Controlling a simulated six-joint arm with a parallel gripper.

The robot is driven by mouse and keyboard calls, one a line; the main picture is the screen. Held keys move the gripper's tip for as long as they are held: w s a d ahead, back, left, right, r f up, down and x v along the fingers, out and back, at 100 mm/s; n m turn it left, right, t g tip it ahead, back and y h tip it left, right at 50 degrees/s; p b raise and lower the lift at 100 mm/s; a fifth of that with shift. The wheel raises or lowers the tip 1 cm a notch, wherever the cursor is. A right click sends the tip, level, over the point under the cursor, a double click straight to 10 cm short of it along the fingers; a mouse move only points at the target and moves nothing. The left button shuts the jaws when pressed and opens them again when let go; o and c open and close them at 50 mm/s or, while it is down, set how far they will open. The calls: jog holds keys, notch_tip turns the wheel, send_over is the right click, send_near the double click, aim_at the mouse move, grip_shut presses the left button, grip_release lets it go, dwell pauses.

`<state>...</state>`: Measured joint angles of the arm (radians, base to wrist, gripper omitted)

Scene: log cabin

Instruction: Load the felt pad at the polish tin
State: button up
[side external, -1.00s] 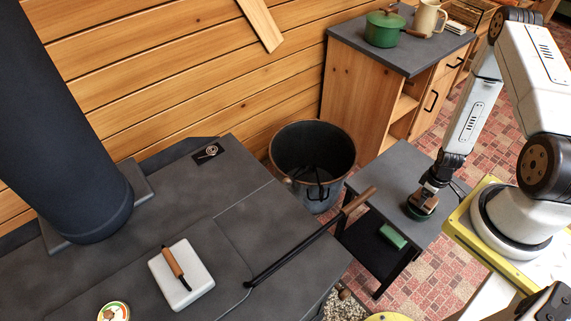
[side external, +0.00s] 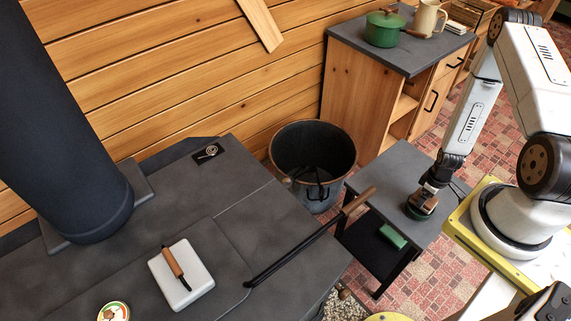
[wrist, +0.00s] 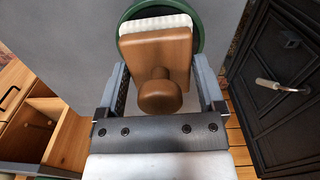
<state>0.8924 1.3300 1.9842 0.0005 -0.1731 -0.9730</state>
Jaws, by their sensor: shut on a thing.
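My gripper (side external: 432,187) is low over the small dark side table (side external: 405,165), pointing down. In the wrist view my gripper (wrist: 160,85) is shut on a brown wooden block with a round knob (wrist: 160,92). A white felt pad (wrist: 156,24) shows along the block's far edge. The pad's far part overlaps the round green polish tin (wrist: 196,12), which sits on the table. In the side view the tin (side external: 420,210) shows as a dark green round under the block. Whether the felt touches the polish is hidden.
A green box (side external: 393,236) lies on the lower shelf of the side table. A wide bucket (side external: 313,150) stands beside the table. The black stove (side external: 230,215) has a long wooden-handled tool (side external: 310,240) across its edge and a white block with a handle (side external: 181,275) on top.

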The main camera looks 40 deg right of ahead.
jog(key=shift+f, duration=0.45)
dwell(1.6)
jog(key=shift+r, duration=3.55)
jog(key=shift+w, duration=0.1)
jog(key=w+a+r, duration=0.4)
jog(key=w+r, duration=0.2)
jog(key=w, duration=0.2)
jog(key=w+a+r, duration=0.4)
jog(key=w+r, duration=0.3)
jog(key=w, duration=0.1)
jog(key=w+a+r+m, duration=0.1)
jog(key=w+a+r, duration=0.4)
jog(key=a+r, duration=0.7)
jog(key=shift+a+r, duration=0.3)
jog(key=shift+a, duration=0.8)
